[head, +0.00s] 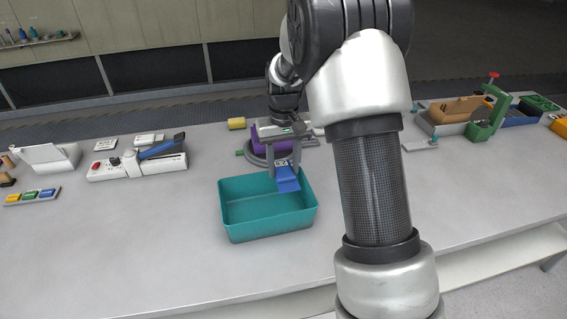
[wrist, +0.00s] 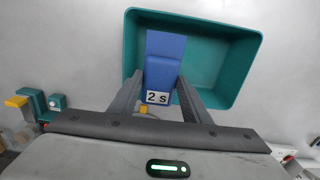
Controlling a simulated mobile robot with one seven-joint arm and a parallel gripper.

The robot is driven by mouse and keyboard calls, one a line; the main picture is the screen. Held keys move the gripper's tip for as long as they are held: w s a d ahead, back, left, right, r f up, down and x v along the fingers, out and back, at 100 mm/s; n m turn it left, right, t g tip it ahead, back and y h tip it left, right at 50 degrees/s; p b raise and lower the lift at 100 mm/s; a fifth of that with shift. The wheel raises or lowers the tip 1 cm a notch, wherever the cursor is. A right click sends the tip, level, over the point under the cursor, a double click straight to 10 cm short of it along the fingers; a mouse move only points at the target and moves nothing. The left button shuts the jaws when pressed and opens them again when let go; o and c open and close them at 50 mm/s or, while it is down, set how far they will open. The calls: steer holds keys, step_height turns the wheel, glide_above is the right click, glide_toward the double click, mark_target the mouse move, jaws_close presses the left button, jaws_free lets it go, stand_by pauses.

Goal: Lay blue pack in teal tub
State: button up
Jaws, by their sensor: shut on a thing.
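The teal tub (head: 268,229) stands on the grey table, open at the top; the wrist view shows its rim and floor (wrist: 222,68), and I see nothing lying in the visible part. My gripper (head: 284,172) is shut on the blue pack (head: 287,182) over the tub's back edge. In the wrist view the blue pack (wrist: 166,50) sits between the two fingers of my gripper (wrist: 158,88), with a white label reading "2 S" at its near end. The pack's far part overlaps the tub's inside. I cannot tell its exact height above the tub.
Behind the tub stands a purple object (head: 268,143) on a round base, with a yellow block (head: 236,124) nearby. A white device with a blue lever (head: 160,148) is at left. A green clamp stand (head: 488,122) and trays are at right. The front table is clear.

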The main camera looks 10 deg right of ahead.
steer(key=shift+f+b, duration=3.45)
steer(key=shift+f, duration=2.4)
steer(key=shift+s+f, duration=0.1)
steer(key=shift+f, duration=0.1)
steer(key=shift+f+b, duration=0.3)
steer(key=shift+f, duration=0.1)
steer(key=o, duration=1.5)
steer(key=shift+r+p, duration=5.45)
steer(key=shift+r, duration=2.55)
